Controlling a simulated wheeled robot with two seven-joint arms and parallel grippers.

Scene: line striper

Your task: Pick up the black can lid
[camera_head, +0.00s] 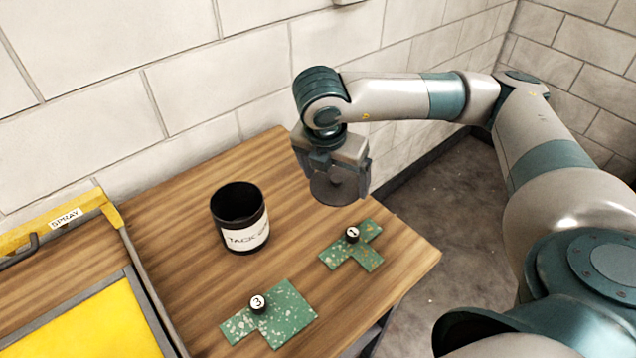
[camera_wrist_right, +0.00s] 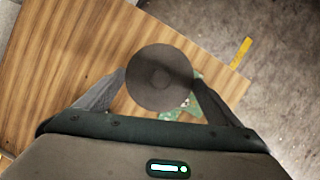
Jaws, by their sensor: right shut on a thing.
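The black can lid (camera_head: 334,191) is a dark round disc held between the fingers of my right gripper (camera_head: 340,180), above the right part of the wooden table. It also shows in the right wrist view (camera_wrist_right: 160,78), with a small round knob in its middle and a finger on each side. My right gripper is shut on it. The lid hangs tilted in the head view. The black can (camera_head: 240,236) with a white label stands upright and open on the table, left of the gripper. My left gripper is not in view.
Two green speckled pieces lie on the wooden table (camera_head: 180,215): one with a knob marked 1 (camera_head: 369,261), one with a knob marked 3 (camera_head: 288,318). A yellow tray-like frame (camera_head: 85,325) with a SPRAY label is at the left. A block wall stands behind.

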